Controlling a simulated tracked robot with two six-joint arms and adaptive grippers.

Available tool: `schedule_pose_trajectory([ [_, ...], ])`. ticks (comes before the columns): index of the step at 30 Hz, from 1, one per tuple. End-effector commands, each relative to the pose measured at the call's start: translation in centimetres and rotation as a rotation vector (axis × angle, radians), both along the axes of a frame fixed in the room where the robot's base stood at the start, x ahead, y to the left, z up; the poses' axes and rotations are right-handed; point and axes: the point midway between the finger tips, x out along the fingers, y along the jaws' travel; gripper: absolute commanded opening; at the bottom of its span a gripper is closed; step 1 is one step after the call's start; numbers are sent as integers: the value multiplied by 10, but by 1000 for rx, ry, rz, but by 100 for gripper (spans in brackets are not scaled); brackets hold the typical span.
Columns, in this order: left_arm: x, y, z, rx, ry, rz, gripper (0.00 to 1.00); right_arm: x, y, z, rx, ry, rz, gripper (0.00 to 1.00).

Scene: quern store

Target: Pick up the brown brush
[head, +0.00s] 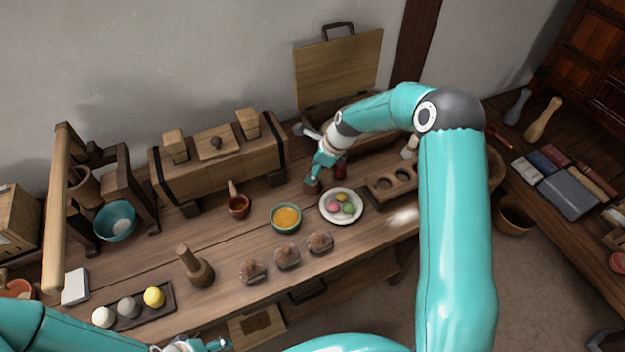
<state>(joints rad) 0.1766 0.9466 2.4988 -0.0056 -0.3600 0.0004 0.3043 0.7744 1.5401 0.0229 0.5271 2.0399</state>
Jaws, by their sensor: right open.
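My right gripper (314,176) reaches down over the far middle of the workbench (225,293), its jaws open. A small brown block-like thing (312,187) is right at its tips; it may be the brown brush, but it is too small and too covered to be sure. I cannot tell whether the fingers touch it. A dark red thing (341,168) stands just to the right of the gripper, partly hidden. My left gripper (205,346) shows only in part at the bottom edge, and its jaws cannot be made out.
A plate of coloured balls (330,217) and a green bowl of orange contents (285,218) stand close in front of the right gripper. Several brown lumps (288,257) lie along the front. A long wooden box (220,160) and an open-lidded chest (338,68) stand behind.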

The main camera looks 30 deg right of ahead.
Motion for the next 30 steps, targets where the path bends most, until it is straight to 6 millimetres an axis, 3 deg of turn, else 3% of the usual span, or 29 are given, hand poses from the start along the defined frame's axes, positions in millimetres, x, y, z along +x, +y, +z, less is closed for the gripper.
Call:
schedule_pose_trajectory([
  [4, 0, 0, 3, 0, 0, 0, 64, 4, 4, -15, 0, 1, 0, 60],
  [12, 0, 0, 3, 0, 0, 0, 64, 5, 4, -17, -1, -1, 0, 60],
  [23, 0, 0, 3, 0, 0, 0, 64, 5, 4, -17, 0, 0, 0, 0],
  [30, 0, 0, 3, 0, 0, 0, 64, 5, 5, -18, 0, 1, 0, 0],
])
